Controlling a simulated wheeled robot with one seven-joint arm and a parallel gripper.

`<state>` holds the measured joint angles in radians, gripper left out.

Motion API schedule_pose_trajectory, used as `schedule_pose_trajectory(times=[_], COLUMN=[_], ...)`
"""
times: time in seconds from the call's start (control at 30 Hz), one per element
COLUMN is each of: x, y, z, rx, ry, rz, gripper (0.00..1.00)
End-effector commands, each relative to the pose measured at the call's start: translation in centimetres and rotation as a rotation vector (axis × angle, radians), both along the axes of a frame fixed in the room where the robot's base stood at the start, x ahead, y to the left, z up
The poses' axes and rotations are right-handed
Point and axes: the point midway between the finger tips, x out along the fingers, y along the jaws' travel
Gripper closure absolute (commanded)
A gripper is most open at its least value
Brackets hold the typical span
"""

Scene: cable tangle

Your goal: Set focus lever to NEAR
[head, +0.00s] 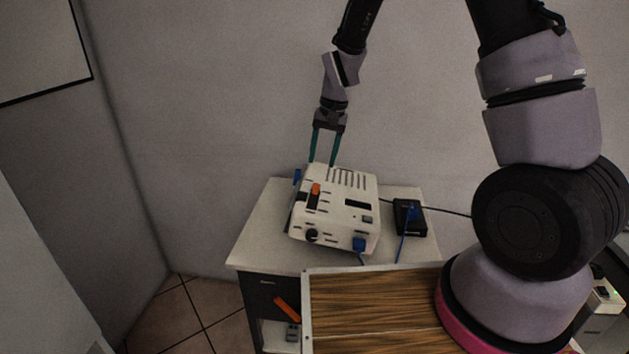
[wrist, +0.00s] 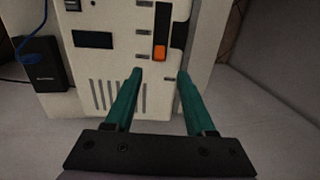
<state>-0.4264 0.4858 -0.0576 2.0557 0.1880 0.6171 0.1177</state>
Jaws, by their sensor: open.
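A white box-shaped device (head: 345,215) stands on the small cabinet and fills the upper middle of the wrist view (wrist: 110,65). The focus lever, apparently the orange knob (head: 316,188) in a dark slot on the device's top, also shows in the wrist view (wrist: 160,53). There it sits at the slot end closer to my gripper. My gripper (head: 322,163) points down at the device's far edge. In the wrist view its teal fingers (wrist: 160,72) are apart, with nothing between them, and the knob appears just beyond the tips. Any NEAR label is too small to read.
The cabinet top (head: 255,245) carries a black box (head: 409,217) with blue and black cables right of the device. A blue plug (head: 359,244) is in the device's front. A wood-patterned surface (head: 370,305) lies closer to me. A wall stands close behind.

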Motion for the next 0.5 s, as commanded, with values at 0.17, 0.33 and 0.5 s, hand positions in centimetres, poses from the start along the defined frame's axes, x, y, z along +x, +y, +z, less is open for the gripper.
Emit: schedule_pose_trajectory(times=[0.17, 0.33, 0.5], x=[0.0, 0.2, 0.3], y=[0.6, 1.0, 1.3], z=[-3.6, -6.3, -7.7], rx=[-0.001, 0.000, 0.000], ry=[0.005, 0.003, 0.001], rz=[0.000, -0.001, -0.001], gripper=[0.45, 0.45, 0.45])
